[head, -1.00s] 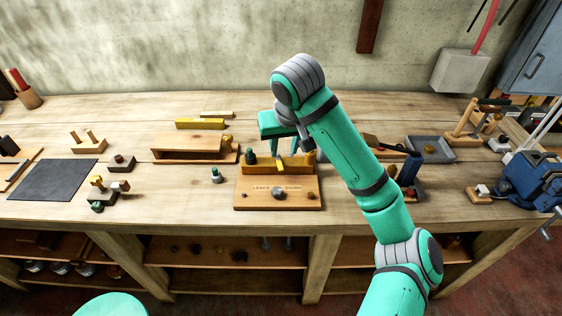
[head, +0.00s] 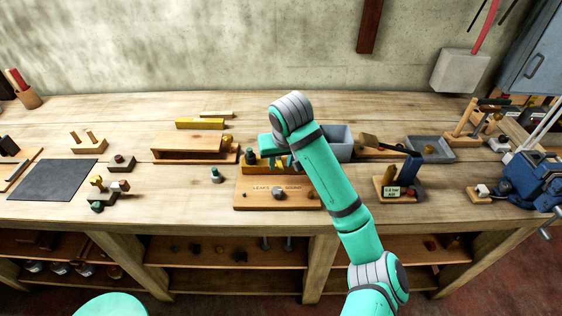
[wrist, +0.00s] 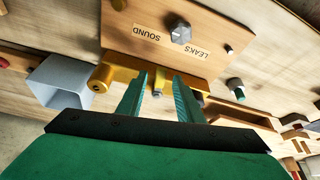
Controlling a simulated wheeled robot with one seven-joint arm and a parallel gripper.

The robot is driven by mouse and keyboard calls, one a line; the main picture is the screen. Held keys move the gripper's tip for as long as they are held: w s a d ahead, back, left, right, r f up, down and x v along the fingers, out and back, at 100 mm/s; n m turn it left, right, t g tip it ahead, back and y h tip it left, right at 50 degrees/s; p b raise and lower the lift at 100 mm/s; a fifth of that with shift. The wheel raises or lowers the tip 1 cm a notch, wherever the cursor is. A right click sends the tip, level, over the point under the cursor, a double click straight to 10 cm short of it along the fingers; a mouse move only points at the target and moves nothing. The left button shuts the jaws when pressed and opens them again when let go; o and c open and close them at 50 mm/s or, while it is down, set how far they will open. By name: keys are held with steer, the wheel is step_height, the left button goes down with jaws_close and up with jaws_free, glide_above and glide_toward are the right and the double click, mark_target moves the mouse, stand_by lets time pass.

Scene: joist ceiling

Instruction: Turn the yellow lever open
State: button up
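The wooden board (head: 255,201) with "LEAKS" and "SOUND" labels and a grey hex knob (head: 278,193) lies on the bench. A yellow brass-coloured fitting (head: 252,166) runs along its back edge and also shows in the wrist view (wrist: 104,75). What looks like the yellow lever (wrist: 157,80) shows in the wrist view as a small upright piece between my fingers; its full shape is hidden. My gripper (wrist: 158,88) is open, one green finger on each side of that piece. I cannot tell whether they touch. In the head view the arm covers the lever.
A grey bin (head: 340,142) stands just behind and right of the fitting. A wooden box (head: 190,147) lies to the left. A small green-topped bottle (head: 216,174) stands left of the board. A stand with a label (head: 393,190) is to the right.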

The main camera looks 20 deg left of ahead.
jaws_close()
steer(key=shift+d, duration=0.1)
steer(key=n, duration=0.1)
steer(key=w+d+n+y, duration=0.1)
steer(key=shift+n, duration=0.4)
steer(key=n, duration=0.1)
steer(key=w+d+n+g, duration=0.1)
steer(key=n+y, duration=0.1)
steer(key=shift+w+d+n+g, duration=0.15)
steer(key=shift+w+n+g, duration=0.15)
steer(key=shift+n, duration=0.1)
steer(key=n, duration=0.1)
steer(key=w+n+g, duration=0.1)
steer(key=n, duration=0.1)
steer(key=w+n, duration=0.1)
steer(key=shift+d+r+g+y, duration=0.1)
steer(key=shift+d+g+y, duration=0.2)
steer(key=shift+w+a+n+g, duration=0.1)
steer(key=shift+w+n+g, duration=0.4)
steer(key=shift+n, duration=0.75)
steer(key=shift+w+n+g, duration=0.4)
steer(key=shift+w+n, duration=0.15)
steer(key=shift+n, duration=0.7)
